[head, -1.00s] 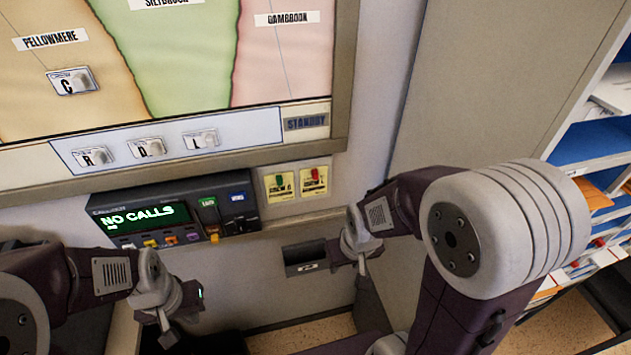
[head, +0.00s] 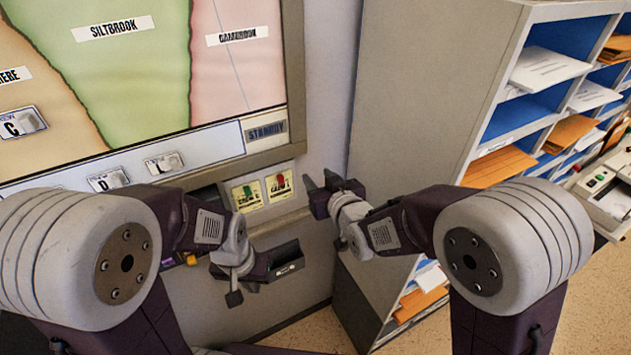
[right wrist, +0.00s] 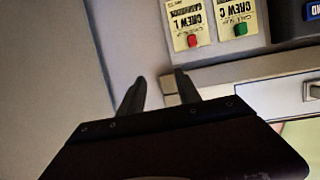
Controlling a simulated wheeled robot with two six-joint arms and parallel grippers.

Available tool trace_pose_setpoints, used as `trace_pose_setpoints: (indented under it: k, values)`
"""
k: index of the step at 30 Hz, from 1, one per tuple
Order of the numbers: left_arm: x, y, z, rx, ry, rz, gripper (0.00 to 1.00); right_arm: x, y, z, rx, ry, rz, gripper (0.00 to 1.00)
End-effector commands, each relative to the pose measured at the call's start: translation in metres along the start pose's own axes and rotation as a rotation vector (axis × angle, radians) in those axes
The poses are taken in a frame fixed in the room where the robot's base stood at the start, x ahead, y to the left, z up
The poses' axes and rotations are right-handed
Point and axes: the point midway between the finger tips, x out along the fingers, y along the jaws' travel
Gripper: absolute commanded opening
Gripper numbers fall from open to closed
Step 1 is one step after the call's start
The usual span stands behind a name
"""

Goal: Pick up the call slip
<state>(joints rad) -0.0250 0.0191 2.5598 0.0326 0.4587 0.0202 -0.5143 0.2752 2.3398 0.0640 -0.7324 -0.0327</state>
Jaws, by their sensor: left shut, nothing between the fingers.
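Two yellow cards (head: 263,193) hang below the map board's right end, one with a green tag and one with a red tag. In the right wrist view the cards (right wrist: 190,22) read CREW L and CREW C.
The map board (head: 140,60) fills the upper left, with a STANDBY label (head: 266,131) at its lower right. A grey cabinet (head: 435,80) with shelves of paper and orange envelopes (head: 497,167) stands to the right. My left arm partly hides the call console. Floor shows at lower right.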

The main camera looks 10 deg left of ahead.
Motion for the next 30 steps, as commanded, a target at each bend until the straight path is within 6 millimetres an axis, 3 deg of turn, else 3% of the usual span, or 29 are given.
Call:
trace_pose_setpoints:
  k: [3, 8, 11, 18, 24, 30]
  values:
    - [-0.005, 0.000, 0.000, 0.000, 0.000, 0.000, 0.00, 0.001, -0.038, 0.007, -0.025, -0.024, -0.072, 0.40]
    - [-0.007, 0.000, -0.001, 0.000, 0.000, 0.000, 0.00, -0.001, -0.062, 0.012, -0.041, -0.037, -0.117, 0.40]
    - [-0.007, 0.000, -0.001, 0.000, 0.000, 0.000, 0.00, -0.001, -0.064, 0.012, -0.043, -0.037, -0.121, 0.40]
    - [-0.022, 0.000, -0.002, 0.000, 0.000, 0.000, 0.00, 0.030, -0.066, 0.012, -0.042, -0.039, -0.119, 0.40]
    - [-0.023, 0.000, -0.002, 0.000, 0.000, 0.000, 0.00, 0.038, -0.067, 0.014, -0.041, -0.038, -0.118, 0.40]
    - [-0.044, 0.001, -0.004, 0.000, 0.000, 0.000, 0.00, 0.065, -0.073, 0.016, -0.042, -0.041, -0.118, 0.40]
